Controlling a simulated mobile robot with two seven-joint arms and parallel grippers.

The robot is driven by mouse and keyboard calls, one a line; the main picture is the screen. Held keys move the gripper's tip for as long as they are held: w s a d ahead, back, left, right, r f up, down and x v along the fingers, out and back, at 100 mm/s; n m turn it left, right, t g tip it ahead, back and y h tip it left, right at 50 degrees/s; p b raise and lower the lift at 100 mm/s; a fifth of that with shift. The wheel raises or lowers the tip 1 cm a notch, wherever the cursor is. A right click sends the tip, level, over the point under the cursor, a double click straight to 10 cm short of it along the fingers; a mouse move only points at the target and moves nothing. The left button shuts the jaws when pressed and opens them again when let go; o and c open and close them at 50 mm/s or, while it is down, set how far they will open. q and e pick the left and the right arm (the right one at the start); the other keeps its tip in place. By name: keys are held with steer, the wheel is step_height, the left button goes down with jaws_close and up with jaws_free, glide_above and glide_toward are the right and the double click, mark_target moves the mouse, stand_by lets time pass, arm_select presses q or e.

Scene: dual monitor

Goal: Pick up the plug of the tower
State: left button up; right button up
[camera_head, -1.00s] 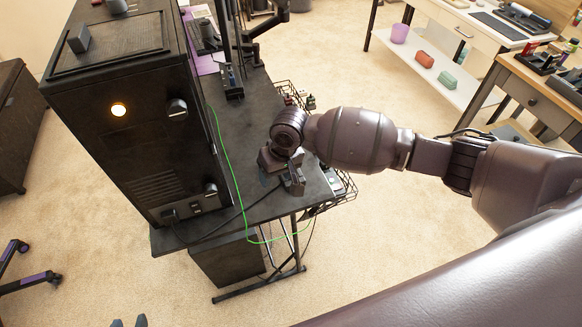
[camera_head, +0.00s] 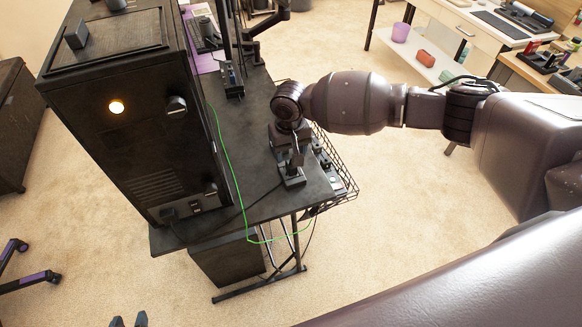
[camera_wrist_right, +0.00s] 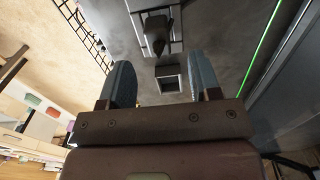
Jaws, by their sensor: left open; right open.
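The tower (camera_head: 130,120) is a tall black case with a lit orange lamp, standing on the left of the dark desk. A black plug-like piece (camera_head: 167,213) sits low on its front, with a black cable running right across the desk. My right gripper (camera_head: 292,158) is open over a dark socket block (camera_head: 292,180). In the right wrist view, a dark plug-shaped piece (camera_wrist_right: 155,32) sits in a grey frame beyond the open fingers (camera_wrist_right: 163,83), and a small square socket (camera_wrist_right: 170,78) shows between them. My left gripper (camera_head: 128,321) is open at the bottom edge, mostly out of view.
A green cable (camera_head: 232,180) runs down the desk (camera_head: 250,130) beside the tower and hangs over the front edge. A black wire basket (camera_head: 335,165) hangs on the desk's right side. A small stand (camera_head: 233,82) is farther back. Carpet floor lies open to the right.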

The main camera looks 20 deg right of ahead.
steer(key=f, duration=0.3)
steer(key=f+b, duration=0.1)
steer(key=shift+s+f, duration=0.35)
steer(key=shift+s, duration=0.05)
steer(key=shift+f, duration=0.2)
steer(key=shift+r, duration=0.1)
steer(key=shift+c, duration=0.7)
steer(key=c, duration=0.9)
steer(key=shift+r, duration=0.1)
steer(key=shift+r+p, duration=2.75)
steer(key=shift+r, duration=8)
